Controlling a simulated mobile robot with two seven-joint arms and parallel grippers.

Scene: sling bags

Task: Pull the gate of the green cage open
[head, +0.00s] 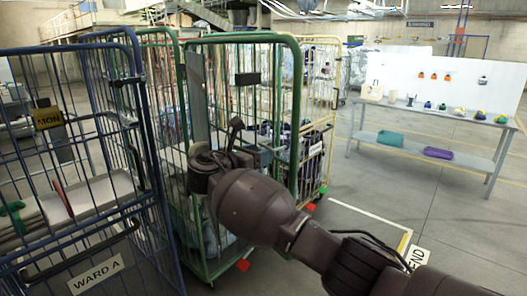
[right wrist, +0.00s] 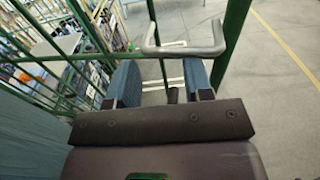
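The green cage (head: 296,70) stands in the middle of the head view, with its barred gate facing me. A grey U-shaped handle (right wrist: 185,50) sits by a green post in the right wrist view. My right gripper (right wrist: 162,82) is open, its two blue-padded fingers apart with nothing seen held between them. The handle lies just ahead of the fingertips; I cannot tell whether they touch it. In the head view my right arm reaches in front of the gate, and the wrist hides part of the bars. The gate looks shut. My left gripper is not in view.
A blue cage (head: 143,100) marked WARD A stands close on the left. A yellow cage (head: 332,90) with bags stands behind on the right. A table (head: 425,148) with small items is at the far right. The floor (head: 450,215) right of the cages is mostly clear.

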